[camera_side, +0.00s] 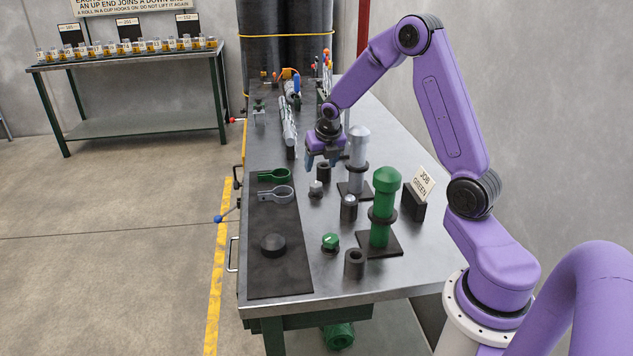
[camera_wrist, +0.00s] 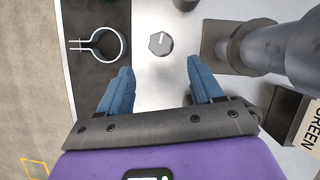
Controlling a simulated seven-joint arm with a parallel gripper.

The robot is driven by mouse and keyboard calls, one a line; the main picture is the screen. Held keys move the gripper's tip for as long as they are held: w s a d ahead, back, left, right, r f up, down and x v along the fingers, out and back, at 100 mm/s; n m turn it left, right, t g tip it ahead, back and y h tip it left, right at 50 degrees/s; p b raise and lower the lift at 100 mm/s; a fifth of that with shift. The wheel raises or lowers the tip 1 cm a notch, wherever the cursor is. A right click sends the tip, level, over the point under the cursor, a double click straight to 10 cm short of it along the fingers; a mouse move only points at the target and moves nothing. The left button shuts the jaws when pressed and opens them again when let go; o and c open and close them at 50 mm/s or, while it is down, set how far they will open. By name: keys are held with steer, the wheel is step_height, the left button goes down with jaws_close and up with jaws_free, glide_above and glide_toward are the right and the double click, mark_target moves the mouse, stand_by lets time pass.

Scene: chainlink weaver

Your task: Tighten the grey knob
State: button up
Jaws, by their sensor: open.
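The grey knob (camera_side: 316,188) sits on the metal bench top, right of the dark mat. It also shows in the wrist view (camera_wrist: 160,43) as a grey faceted cap with a white mark on top. My gripper (camera_side: 322,163) is above the bench, behind and above the knob in the side view. In the wrist view its two blue fingers (camera_wrist: 159,68) are spread wide with nothing between them. The knob lies ahead of the fingertips, roughly centred between them, and is not held.
A tall grey post (camera_side: 358,155) and green post (camera_side: 381,215) stand right of the knob. A green knob (camera_side: 330,242), a dark cup (camera_side: 354,264) and a job card (camera_side: 424,184) are nearby. The dark mat (camera_side: 285,280) holds green and grey ring clamps and a black puck.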

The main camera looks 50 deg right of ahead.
mark_target(316, 183)
steer(key=x, duration=0.9)
steer(key=shift+f, duration=0.1)
steer(key=c, duration=1)
